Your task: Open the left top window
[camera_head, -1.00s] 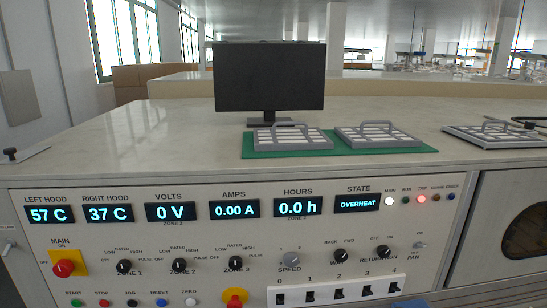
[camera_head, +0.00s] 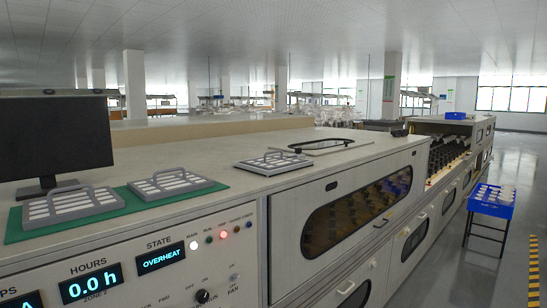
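The long pale machine has an upper front window (camera_head: 356,212), a dark rounded pane in a light panel, which looks shut. A dark-rimmed rounded pane (camera_head: 322,144) lies on the machine's top, towards the back. I cannot tell whether it is shut or which of these is the left top window. The machine's far left end is out of view. Neither of my grippers is in view.
A black monitor (camera_head: 55,137) and a green mat (camera_head: 125,204) bearing two grey handled trays are on the top. Another handled tray (camera_head: 273,163) lies further right. A blue bin (camera_head: 491,201) stands beside the machine.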

